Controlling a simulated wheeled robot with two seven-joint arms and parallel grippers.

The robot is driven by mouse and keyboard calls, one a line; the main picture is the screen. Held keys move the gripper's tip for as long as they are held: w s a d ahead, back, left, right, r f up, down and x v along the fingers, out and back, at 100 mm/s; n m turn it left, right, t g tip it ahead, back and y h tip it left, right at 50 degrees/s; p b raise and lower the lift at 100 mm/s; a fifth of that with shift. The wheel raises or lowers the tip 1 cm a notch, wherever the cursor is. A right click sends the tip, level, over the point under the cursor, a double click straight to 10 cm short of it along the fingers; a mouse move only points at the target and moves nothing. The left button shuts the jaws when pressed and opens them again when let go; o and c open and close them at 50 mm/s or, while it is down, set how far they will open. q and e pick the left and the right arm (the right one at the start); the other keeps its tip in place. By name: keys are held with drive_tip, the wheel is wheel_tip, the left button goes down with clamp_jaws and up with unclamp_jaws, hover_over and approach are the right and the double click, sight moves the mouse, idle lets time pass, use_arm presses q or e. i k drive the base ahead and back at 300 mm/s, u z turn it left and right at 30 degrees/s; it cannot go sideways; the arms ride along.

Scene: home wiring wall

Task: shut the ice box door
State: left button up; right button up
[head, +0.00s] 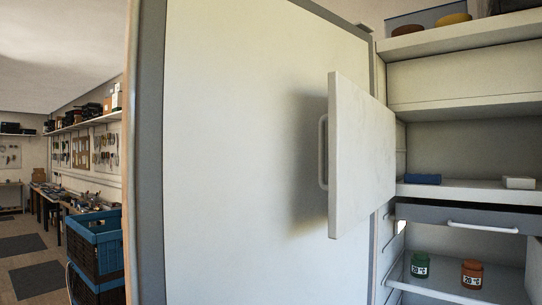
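The ice box door (360,158) is a small white panel. It stands open in the head view, swung out from its hinge side at its right edge, with a white bar handle (323,152) on its left edge. The ice box compartment (470,135) to the right is uncovered. A blue block (422,179) and a white block (518,183) lie on its floor near the front. Neither of my grippers is in view.
A large white panel (250,150) with grey edging, seemingly the open main door, fills the middle. Below the compartment are a grey drawer front (470,217) with a handle and a shelf holding green (420,265) and orange (471,273) jars. Blue crates (95,238) stand at left.

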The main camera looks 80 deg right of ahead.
sight(361, 130)
drive_tip(key=i, duration=1.9)
drive_tip(key=z, duration=4.4)
drive_tip(key=i, duration=0.5)
drive_tip(key=u, duration=0.05)
